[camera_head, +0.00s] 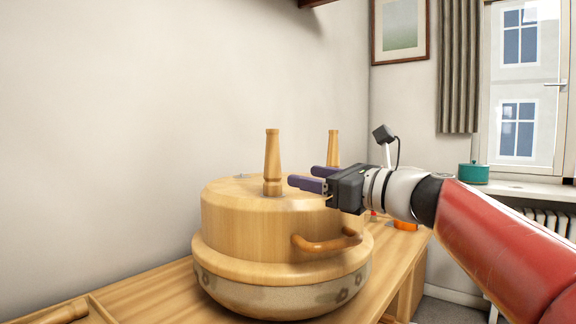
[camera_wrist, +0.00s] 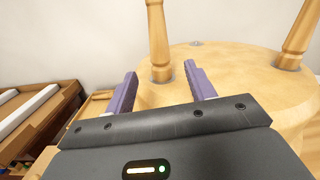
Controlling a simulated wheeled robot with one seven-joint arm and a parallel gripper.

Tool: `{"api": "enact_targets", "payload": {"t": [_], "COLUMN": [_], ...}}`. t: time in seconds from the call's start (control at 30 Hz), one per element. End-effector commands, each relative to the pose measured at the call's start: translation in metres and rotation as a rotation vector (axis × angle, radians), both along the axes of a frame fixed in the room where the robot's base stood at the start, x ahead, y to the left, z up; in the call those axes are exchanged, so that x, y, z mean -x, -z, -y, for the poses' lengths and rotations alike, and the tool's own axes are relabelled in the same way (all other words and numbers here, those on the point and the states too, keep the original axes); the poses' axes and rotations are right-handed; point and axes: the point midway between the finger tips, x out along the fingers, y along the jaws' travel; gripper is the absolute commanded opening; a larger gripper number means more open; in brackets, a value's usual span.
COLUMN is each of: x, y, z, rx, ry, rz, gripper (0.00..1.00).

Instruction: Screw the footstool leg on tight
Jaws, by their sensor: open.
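The footstool (camera_head: 250,225) lies upside down on a wooden bench, its round pale wood underside facing up. Two turned wooden legs stand upright on it: a nearer one (camera_head: 272,163) and a farther one (camera_head: 333,148), partly hidden behind my gripper. A small metal fitting without a leg (camera_wrist: 196,43) shows on the underside in the wrist view. My gripper (camera_head: 302,176) is open and roughly level, right of the nearer leg. In the wrist view that leg (camera_wrist: 158,40) stands between and just beyond the fingertips, with nothing held. Its seating at the base is too small to judge.
A brown curved handle (camera_head: 327,243) sticks out from the stool's side. A turned wooden piece (camera_head: 65,312) lies at the bench's left end. An orange object (camera_head: 405,225) sits behind, right of the stool. A teal pot (camera_head: 473,173) stands on the windowsill.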

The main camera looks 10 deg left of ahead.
Motion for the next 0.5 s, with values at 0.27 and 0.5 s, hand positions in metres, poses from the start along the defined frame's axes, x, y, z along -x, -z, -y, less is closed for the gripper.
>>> {"api": "enact_targets", "payload": {"t": [0.27,0.5], "x": [-0.013,-0.026], "y": [-0.024,-0.030], "z": [-0.027,-0.061], "rx": [-0.126,-0.124], "ry": [-0.038,-0.040], "rz": [-0.085,-0.083], "gripper": [0.55,0.55]}}
